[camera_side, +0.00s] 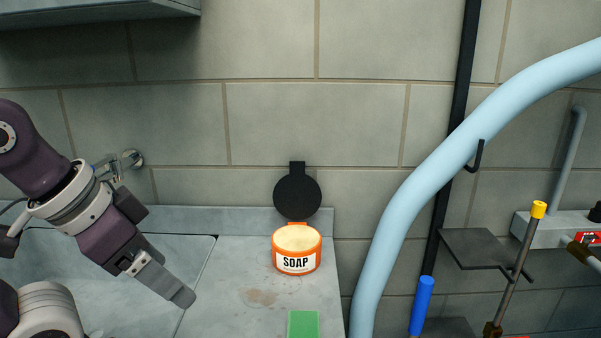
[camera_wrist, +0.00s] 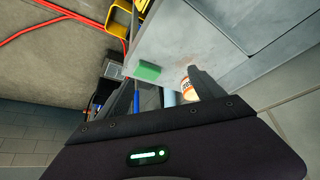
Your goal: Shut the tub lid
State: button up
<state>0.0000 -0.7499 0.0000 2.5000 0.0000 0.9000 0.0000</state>
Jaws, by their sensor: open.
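The tub (camera_side: 297,263) is orange with a white SOAP label and pale contents, and stands upright on the grey counter. Its round black lid (camera_side: 297,196) is open, standing upright at the tub's back edge with its tab pointing up. My gripper (camera_side: 182,297) is left of the tub, apart from it, over the sink area and angled down to the right. In the wrist view the gripper (camera_wrist: 163,90) shows its two fingers spread with nothing between them gripped. The tub (camera_wrist: 187,88) is partly hidden there behind the right finger, and I cannot make out the lid.
A green block (camera_side: 303,324) lies on the counter (camera_side: 240,270) in front of the tub. A sink (camera_side: 60,255) lies left. A thick pale blue pipe (camera_side: 400,215) rises to the right. The tiled wall is close behind the lid.

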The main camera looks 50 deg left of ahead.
jog(key=shift+w+r, duration=0.15)
jog(key=c, duration=0.3)
jog(key=w+r+n, duration=0.1)
jog(key=w, duration=0.1)
jog(key=w+a+r, duration=0.1)
jog(key=w+r, duration=0.1)
jog(key=w+r+n+h, duration=0.1)
jog(key=w+r, duration=0.1)
jog(key=w, duration=0.1)
jog(key=shift+w+a+r+n+g, duration=0.1)
jog(key=shift+a+r+n+g, duration=0.1)
jog(key=shift+a+n+g, duration=0.15)
jog(key=shift+c, duration=0.6)
jog(key=w+a+r+n, duration=0.2)
jog(key=w+a+r, duration=0.1)
jog(key=w, duration=0.3)
jog(key=n+g+y, duration=0.2)
jog(key=n+y, duration=0.2)
send_over(297, 161)
jog(key=s+d, duration=0.2)
notch_tip(297, 161, down, 3)
jog(key=x, duration=0.5)
jog(key=shift+w+f, duration=0.15)
jog(key=shift+f, duration=0.15)
jog(key=shift+w+a+f, duration=0.15)
jog(key=shift+a+f, duration=0.1)
jog(key=shift+f, duration=0.25)
grip_shut()
